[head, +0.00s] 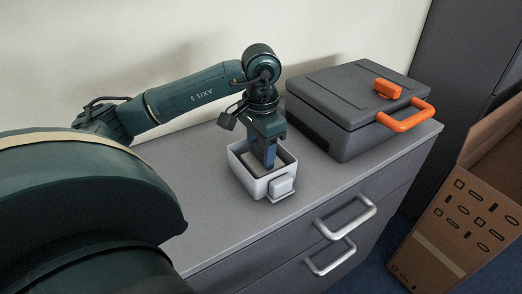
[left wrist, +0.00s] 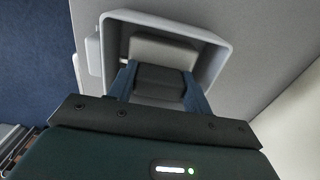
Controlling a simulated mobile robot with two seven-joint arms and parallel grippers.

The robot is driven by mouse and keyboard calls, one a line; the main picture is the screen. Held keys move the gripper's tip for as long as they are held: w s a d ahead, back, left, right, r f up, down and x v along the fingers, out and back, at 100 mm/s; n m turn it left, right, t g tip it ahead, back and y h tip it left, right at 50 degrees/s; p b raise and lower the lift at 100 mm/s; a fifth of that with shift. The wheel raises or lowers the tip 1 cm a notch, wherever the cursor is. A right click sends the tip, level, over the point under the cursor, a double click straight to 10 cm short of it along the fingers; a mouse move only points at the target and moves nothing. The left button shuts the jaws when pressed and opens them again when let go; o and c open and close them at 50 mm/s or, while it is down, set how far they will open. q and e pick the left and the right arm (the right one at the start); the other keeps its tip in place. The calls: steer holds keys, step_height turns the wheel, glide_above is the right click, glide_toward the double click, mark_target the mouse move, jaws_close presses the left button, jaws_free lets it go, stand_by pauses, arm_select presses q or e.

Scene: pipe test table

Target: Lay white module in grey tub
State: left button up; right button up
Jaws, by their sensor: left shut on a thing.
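The grey tub (head: 258,187), a small pale open box, stands on the grey cabinet top, and its rim (left wrist: 222,50) frames the left wrist view. My left gripper (head: 269,164) points down into it, with its blue fingers inside the walls. The fingers are shut on the white module (left wrist: 165,50), a pale block that lies between them within the tub's walls. In the head view the fingers and tub walls mostly hide the module. I cannot tell whether it touches the tub's floor. My right gripper is not in view.
A dark grey case (head: 345,105) with an orange handle (head: 405,116) stands right of the tub. The cabinet top (head: 205,215) is clear in front and to the left. An open cardboard box (head: 455,225) is at the right, beyond the cabinet. A wall rises behind.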

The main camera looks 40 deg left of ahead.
mark_target(261, 147)
arm_select(q)
steer(key=shift+f, duration=0.3)
steer(key=shift+f, duration=0.2)
steer(key=o, duration=1.1)
steer(key=shift+o, duration=0.2)
step_height(261, 147, up, 12)
steer(key=p, duration=0.1)
steer(key=shift+r+p, duration=0.2)
steer(key=shift+p, duration=0.2)
